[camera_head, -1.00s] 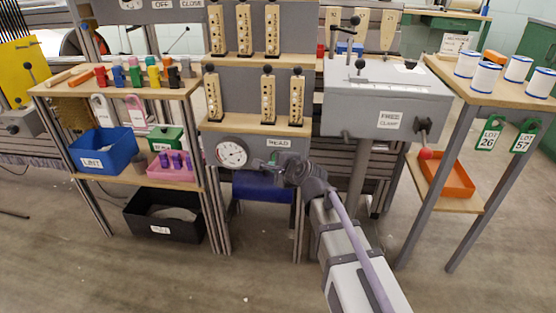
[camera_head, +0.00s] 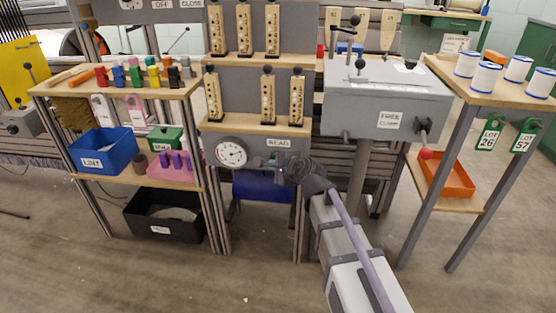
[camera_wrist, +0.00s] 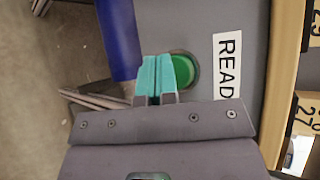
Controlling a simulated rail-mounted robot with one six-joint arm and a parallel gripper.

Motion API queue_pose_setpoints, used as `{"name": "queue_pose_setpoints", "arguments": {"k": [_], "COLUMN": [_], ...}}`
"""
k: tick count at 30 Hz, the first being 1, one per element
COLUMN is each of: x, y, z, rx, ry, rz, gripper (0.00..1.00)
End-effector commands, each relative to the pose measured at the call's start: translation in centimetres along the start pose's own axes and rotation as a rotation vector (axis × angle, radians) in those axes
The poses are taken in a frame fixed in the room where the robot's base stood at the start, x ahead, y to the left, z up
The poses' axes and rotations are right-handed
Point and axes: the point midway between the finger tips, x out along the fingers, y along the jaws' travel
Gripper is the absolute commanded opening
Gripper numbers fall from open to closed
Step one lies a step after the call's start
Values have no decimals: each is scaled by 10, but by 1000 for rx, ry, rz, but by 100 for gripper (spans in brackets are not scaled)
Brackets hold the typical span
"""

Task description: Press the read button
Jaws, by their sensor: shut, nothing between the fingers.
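The read button is a round green button (camera_wrist: 184,70) on a grey panel, beside the white READ label (camera_wrist: 227,66) in the wrist view. Its left part is hidden behind my gripper's fingers. My gripper (camera_wrist: 157,66) has teal fingertips that are shut together with nothing between them. The tips overlap the button's left edge in the wrist view; I cannot tell whether they touch it. In the head view my gripper (camera_head: 273,167) is in front of the panel, below the READ label (camera_head: 284,143). The button is not clear there.
A dial gauge (camera_head: 231,152) is on the same panel, left of the label. The grey clamp box (camera_head: 388,99) with a red-tipped lever (camera_head: 425,153) stands to the right. A shelf with bins is at left.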

Motion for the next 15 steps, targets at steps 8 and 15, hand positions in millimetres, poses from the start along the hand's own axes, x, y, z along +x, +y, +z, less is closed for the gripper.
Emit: {"name": "queue_pose_setpoints", "arguments": {"k": [8,15], "x": [2,4], "y": [-2,-3], "z": [-2,-3], "rx": [0,0], "ry": [0,0], "rz": [0,0], "gripper": [0,0]}}
